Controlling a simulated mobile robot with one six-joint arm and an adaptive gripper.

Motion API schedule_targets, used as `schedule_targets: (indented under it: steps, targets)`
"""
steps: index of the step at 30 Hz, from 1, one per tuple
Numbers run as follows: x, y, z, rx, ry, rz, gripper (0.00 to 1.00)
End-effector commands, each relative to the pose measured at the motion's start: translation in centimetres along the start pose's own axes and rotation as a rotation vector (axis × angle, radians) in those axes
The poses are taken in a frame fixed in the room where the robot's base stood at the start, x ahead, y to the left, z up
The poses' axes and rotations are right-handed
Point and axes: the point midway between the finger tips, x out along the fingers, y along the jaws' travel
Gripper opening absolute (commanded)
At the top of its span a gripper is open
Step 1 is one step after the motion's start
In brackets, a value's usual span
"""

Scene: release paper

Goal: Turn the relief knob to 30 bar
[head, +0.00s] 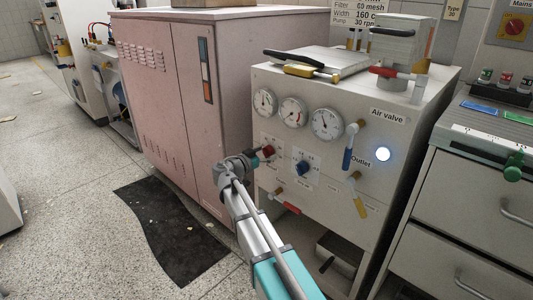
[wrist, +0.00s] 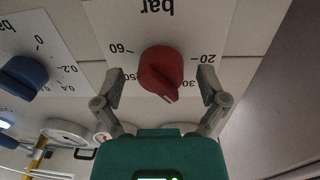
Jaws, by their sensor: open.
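The red relief knob (wrist: 160,70) sits on a panel marked "bar", seen upside down in the wrist view. Its scale shows 60 and 50 on the left, 20 and 30 on the right. The white pointer line points down and slightly right, between 50 and 30; the mark there is hidden. My gripper (wrist: 160,76) is open, with one finger on each side of the knob and visible gaps to both. In the head view, my gripper (head: 249,160) is at the cabinet front, close to the red knob (head: 267,151).
A blue knob (head: 303,168) is right of the red one in the head view. Three gauges (head: 292,111) are above. A pink cabinet (head: 180,100) stands at left.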

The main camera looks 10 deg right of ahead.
Motion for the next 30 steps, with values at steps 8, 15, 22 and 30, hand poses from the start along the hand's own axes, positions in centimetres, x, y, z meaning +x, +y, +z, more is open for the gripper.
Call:
schedule_targets:
  steps: [8,15,22,30]
  targets:
    - [0.54,0.02,0.00,0.000,0.000,0.000,0.92]
    - [0.51,0.02,0.00,0.000,0.000,0.000,0.75]
    - [0.51,0.04,0.00,0.000,0.000,0.001,0.32]
    - [0.55,0.12,0.02,-0.019,0.001,0.003,0.11]
